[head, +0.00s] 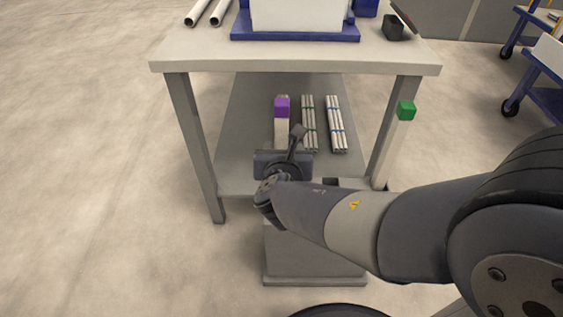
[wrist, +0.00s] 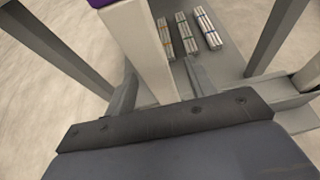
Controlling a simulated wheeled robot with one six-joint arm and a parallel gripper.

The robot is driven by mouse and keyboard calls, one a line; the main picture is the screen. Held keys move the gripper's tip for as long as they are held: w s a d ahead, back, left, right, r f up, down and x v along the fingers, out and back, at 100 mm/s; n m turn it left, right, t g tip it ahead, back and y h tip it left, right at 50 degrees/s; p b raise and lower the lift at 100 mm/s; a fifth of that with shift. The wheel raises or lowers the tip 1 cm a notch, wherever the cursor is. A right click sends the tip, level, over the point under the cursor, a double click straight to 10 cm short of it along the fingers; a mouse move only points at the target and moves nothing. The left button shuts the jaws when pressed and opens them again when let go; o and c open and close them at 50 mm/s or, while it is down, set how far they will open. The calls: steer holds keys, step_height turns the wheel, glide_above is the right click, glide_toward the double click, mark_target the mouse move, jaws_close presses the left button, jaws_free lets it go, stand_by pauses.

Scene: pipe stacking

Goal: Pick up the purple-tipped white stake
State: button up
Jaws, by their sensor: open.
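The white stake (head: 282,130) with a purple tip (head: 282,107) stands upright in front of the lower shelf in the head view. My gripper (head: 285,150) is at its lower part, partly hiding it. In the wrist view, the white stake (wrist: 142,50) rises between the two spread fingers of my gripper (wrist: 160,68), with the purple tip (wrist: 100,3) cut by the top edge. The fingers are open, one on each side of the stake. I cannot tell whether either touches it. The stake's base is hidden.
A table (head: 300,62) stands ahead, its legs on both sides of the gripper. Banded pipe bundles (head: 336,125) lie on its lower shelf (head: 245,140). A green-tipped stake (head: 405,111) stands by the right leg. A grey pedestal (head: 312,255) is below the gripper. Floor at left is clear.

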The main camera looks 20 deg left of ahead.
steer(key=b+x, duration=0.1)
steer(key=x, duration=0.3)
steer(key=shift+w+a+f+b, duration=0.15)
steer(key=shift+w+a+b, duration=0.1)
steer(key=shift+w+b, duration=0.05)
jaws_close()
stand_by(0.3)
